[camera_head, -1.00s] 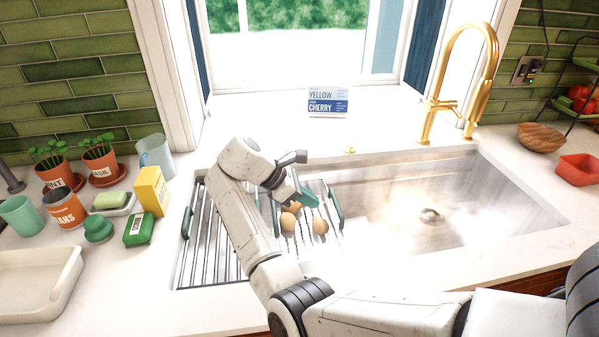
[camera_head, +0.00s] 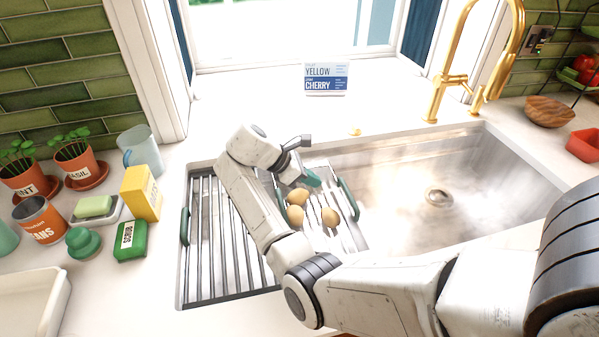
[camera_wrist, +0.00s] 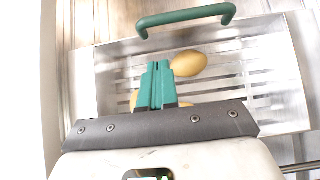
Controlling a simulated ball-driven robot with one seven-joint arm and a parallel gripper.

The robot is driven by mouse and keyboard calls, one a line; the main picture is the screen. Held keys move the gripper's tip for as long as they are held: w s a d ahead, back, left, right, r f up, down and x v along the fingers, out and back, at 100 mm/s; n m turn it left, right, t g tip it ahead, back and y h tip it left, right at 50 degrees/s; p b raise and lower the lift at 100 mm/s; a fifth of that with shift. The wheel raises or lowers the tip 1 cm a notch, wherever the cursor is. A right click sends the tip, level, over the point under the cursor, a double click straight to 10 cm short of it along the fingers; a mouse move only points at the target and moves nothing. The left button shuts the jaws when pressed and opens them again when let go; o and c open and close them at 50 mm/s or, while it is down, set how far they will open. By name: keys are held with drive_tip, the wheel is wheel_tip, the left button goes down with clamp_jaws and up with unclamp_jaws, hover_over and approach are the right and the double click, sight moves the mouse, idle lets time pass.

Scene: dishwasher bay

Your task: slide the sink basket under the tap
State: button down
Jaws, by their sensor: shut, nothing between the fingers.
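The sink basket (camera_head: 345,238) is a slotted metal tray with green handles, set across the sink left of its middle. Several round tan items lie in it. The gold tap (camera_head: 462,80) rises behind the sink at the right, apart from the basket. My gripper (camera_head: 312,178) is at the basket's far part, with its teal fingers partly hidden by my wrist. In the wrist view the shut, empty fingers (camera_wrist: 158,68) point over the basket (camera_wrist: 285,85), beside a tan item (camera_wrist: 188,64) and short of a green handle (camera_wrist: 185,16). Contact cannot be told.
A slatted rack (camera_head: 205,245) covers the sink's left part. The sink's right part, with the drain (camera_head: 438,197), is clear. A sign card (camera_head: 326,78) stands behind. Pots, a yellow box (camera_head: 141,192) and a green box (camera_head: 130,241) crowd the left counter.

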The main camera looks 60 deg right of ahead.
drive_tip(key=shift+s+d+f+p, duration=0.25)
drive_tip(key=shift+s+d, duration=0.35)
drive_tip(key=shift+s, duration=0.15)
drive_tip(key=shift+s+d+f+p, duration=0.1)
drive_tip(key=shift+s+d+f, duration=0.2)
drive_tip(key=shift+s+d, duration=0.35)
drive_tip(key=shift+s+d+f+p, duration=0.25)
drive_tip(key=shift+s+d, duration=0.3)
drive_tip(key=shift+s, duration=0.25)
